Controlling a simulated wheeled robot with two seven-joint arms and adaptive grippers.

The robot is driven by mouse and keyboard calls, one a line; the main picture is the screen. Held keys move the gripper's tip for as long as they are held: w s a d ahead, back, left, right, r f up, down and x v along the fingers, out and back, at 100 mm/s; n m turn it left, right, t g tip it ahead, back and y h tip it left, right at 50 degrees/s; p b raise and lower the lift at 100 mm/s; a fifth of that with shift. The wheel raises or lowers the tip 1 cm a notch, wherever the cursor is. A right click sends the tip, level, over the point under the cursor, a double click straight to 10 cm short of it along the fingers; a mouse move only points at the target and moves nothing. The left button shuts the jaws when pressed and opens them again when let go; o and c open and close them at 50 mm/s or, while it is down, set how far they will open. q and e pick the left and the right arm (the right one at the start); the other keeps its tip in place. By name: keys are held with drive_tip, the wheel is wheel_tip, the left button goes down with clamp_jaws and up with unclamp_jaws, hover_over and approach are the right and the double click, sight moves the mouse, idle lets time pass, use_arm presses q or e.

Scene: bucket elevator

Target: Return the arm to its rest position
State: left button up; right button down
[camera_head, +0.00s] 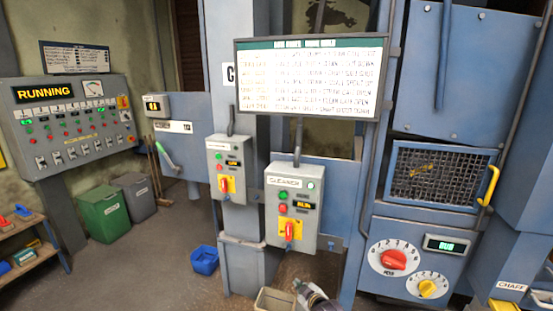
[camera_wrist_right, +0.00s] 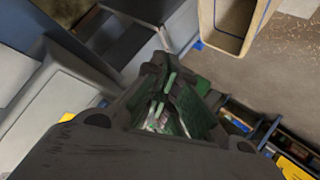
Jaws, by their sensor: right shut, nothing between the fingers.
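My right gripper (camera_head: 299,284) shows at the bottom middle of the head view, low in front of the cleaner control box (camera_head: 294,205). It is shut and empty. In the right wrist view its closed fingers (camera_wrist_right: 168,95) fill the middle, with nothing held between them. Most of my right arm is outside the head view. My left gripper is not in view.
A beige bin (camera_head: 275,301) stands just left of my right gripper; an open-topped container (camera_wrist_right: 232,22) shows in the wrist view. The machine panel with dials (camera_head: 402,262) is to the right. A blue bucket (camera_head: 204,260) sits on open floor at left.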

drive_tip(key=s+d+f+m+g+h, duration=0.1)
drive_tip(key=s+d+f+g, duration=0.15)
drive_tip(key=s+f, duration=0.75)
drive_tip(key=s+d+f+m+g+h, duration=0.15)
drive_tip(key=s+d+f, duration=0.25)
drive_tip(key=s+f, duration=0.55)
drive_tip(key=s+d+f+m+g, duration=0.15)
drive_tip(key=s+d+f, duration=0.4)
drive_tip(key=f, duration=0.75)
drive_tip(key=s+d+f+m+g, duration=0.1)
drive_tip(key=s+f, duration=0.3)
drive_tip(key=s, duration=0.8)
drive_tip(key=s+d+f+m+g+h, duration=0.1)
drive_tip(key=s+f, duration=0.3)
drive_tip(key=s, duration=0.9)
drive_tip(key=s+d+f+m+g, duration=0.1)
drive_tip(key=s+d+f+g, duration=0.2)
drive_tip(key=s, duration=1)
wheel_tip(320, 180, down, 2)
drive_tip(key=shift+s+f+m, duration=0.1)
drive_tip(key=shift+s+m, duration=0.05)
drive_tip(key=shift+m, duration=0.15)
drive_tip(key=shift+h, duration=0.25)
